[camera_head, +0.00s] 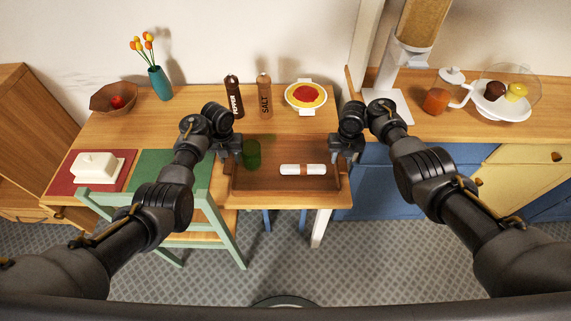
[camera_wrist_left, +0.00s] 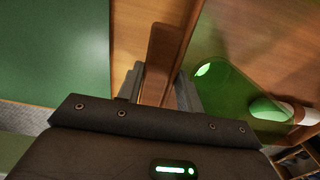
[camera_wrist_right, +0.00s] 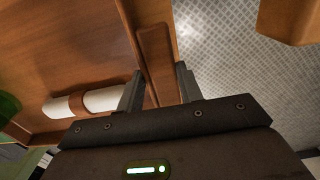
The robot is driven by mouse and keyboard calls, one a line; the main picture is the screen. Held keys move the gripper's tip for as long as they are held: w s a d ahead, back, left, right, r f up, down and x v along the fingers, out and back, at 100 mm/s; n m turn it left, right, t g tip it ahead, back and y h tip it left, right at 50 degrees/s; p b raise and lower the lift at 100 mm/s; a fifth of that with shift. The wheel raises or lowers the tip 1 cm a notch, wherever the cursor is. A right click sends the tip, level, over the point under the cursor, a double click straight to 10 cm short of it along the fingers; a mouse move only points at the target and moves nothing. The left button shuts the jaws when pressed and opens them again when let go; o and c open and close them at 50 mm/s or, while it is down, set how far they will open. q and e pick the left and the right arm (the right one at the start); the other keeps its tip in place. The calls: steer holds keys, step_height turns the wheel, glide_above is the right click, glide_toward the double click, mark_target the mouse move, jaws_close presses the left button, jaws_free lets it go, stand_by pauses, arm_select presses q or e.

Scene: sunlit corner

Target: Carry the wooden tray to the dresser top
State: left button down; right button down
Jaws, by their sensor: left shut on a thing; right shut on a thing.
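The brown wooden tray (camera_head: 265,181) is at the front right of the wooden table. It carries a green glass (camera_head: 252,154) and a rolled white napkin with a brown band (camera_head: 303,170). My left gripper (camera_head: 230,148) is shut on the tray's left end handle (camera_wrist_left: 160,52). My right gripper (camera_head: 347,152) is shut on its right end handle (camera_wrist_right: 157,58). The tray looks about level; I cannot tell whether it touches the table. The glass stands upright. A blue and yellow cabinet with a wooden top (camera_head: 465,137) stands at the right, apparently the dresser.
A green chair (camera_head: 233,237) is at the front left.

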arm_select(q)
steer(key=shift+r, duration=0.2)
arm_select(e)
steer(key=shift+r, duration=0.2)
